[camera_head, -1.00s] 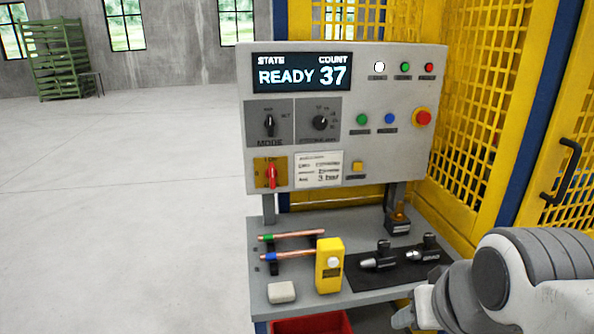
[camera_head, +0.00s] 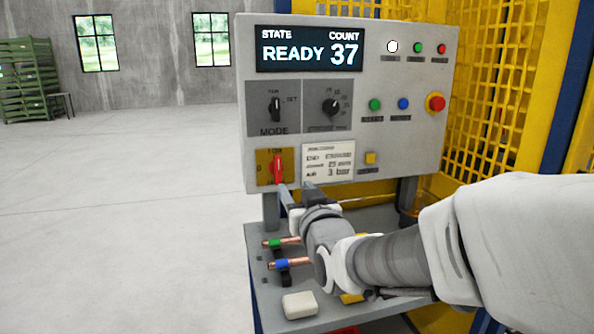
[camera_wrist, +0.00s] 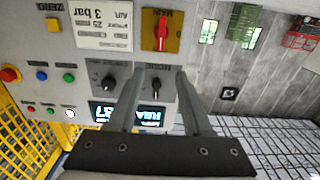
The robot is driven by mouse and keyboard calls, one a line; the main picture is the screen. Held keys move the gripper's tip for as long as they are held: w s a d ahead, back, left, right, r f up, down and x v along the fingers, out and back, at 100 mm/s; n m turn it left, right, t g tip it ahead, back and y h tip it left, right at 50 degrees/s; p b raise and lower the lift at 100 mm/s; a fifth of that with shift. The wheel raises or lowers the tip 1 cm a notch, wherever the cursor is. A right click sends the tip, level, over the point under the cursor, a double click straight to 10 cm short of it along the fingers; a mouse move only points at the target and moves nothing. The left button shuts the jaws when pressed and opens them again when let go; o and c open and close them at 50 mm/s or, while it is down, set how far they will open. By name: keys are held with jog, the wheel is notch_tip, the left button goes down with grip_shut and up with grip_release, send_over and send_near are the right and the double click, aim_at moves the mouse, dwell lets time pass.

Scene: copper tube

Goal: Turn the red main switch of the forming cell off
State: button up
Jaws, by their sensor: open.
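The red main switch (camera_head: 278,168) sits on a yellow plate (camera_head: 263,160) at the lower left of the panel. Its handle stands upright, in line with the "I" mark at the top; a "0" mark is at the plate's left. In the wrist view, which is upside down, the red handle (camera_wrist: 161,30) is beyond the fingertips. My gripper (camera_head: 297,190) is open and empty, just below and right of the switch in the head view. Its two fingers (camera_wrist: 158,75) point at the panel, apart from the handle.
The grey panel (camera_head: 220,100) holds a READY 37 display (camera_head: 310,48), two black knobs, buttons and a red emergency stop (camera_head: 435,102). Below, a shelf carries copper tubes (camera_head: 290,264) and a white block (camera_head: 300,304). My arm hides the shelf's right part. Open floor lies left.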

aim_at(279, 162)
jog(key=x, duration=1.7)
jog(key=shift+w+a+f+p, duration=0.1)
jog(key=shift+w+p, duration=0.1)
jog(key=shift+p, duration=0.1)
grip_shut()
